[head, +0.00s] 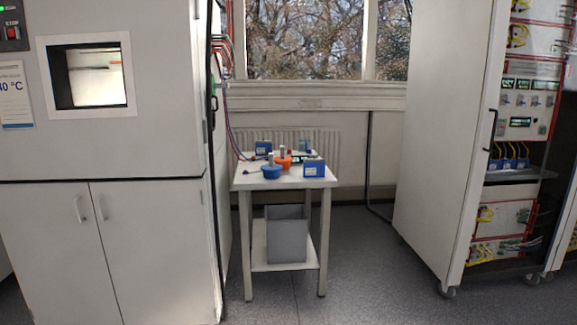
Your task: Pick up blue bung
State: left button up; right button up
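The blue bung (271,171) sits on the top of a small white table (244,182), near its front left edge. It is a round blue piece with a grey stem standing up from it. An orange bung (284,163) with a similar stem is just behind it to the right. Neither of my grippers shows in the head view.
Blue boxes stand on the table at the front right (314,168) and back left (263,148). A grey bin (286,233) is on the lower shelf. A large chamber cabinet (150,230) stands left, an open rack cabinet (440,130) right.

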aim_at(272, 171)
jog(key=z, duration=0.1)
jog(key=i, duration=2.65)
jog(key=u, duration=0.35)
